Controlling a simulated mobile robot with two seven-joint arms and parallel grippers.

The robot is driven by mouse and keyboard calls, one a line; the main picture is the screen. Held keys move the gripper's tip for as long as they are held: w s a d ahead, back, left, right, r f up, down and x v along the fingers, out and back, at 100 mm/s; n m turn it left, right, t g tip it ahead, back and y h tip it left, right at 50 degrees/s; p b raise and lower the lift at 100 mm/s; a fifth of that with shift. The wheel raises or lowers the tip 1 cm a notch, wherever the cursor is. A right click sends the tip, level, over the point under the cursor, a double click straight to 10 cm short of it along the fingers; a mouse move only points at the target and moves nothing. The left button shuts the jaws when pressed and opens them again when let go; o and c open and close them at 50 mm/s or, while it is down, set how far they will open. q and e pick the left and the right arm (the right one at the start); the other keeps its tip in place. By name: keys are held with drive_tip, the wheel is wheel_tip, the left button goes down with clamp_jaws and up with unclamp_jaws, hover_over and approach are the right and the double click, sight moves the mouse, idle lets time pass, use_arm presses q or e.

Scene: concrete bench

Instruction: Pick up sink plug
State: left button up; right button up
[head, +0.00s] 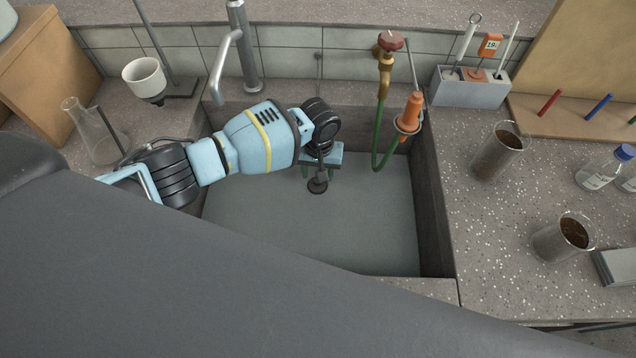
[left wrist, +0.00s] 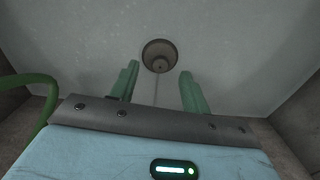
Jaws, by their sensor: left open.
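The sink plug (head: 317,187) is a small dark round piece, low in the grey sink. It also shows in the left wrist view as a brownish disc (left wrist: 159,50) with a thin line, like a chain or cord, running from it between my fingers. I cannot tell whether it sits in the drain or just above it. My left gripper (head: 319,175) reaches down into the sink. In the left wrist view its two green fingers (left wrist: 159,72) are apart and empty, with the plug just beyond the tips. My right gripper is not in view.
Dark sink walls (head: 432,220) surround the gripper. A red-handled tap (head: 388,60) with a green hose (head: 380,140) and an orange nozzle (head: 410,112) stand at the back right. A metal faucet (head: 243,45) is at the back left. The right sink floor (head: 380,225) is clear.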

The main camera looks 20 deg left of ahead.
sight(317, 183)
use_arm(q)
wheel_tip(317, 183, down, 3)
drive_tip(key=shift+b, duration=0.3)
clamp_jaws()
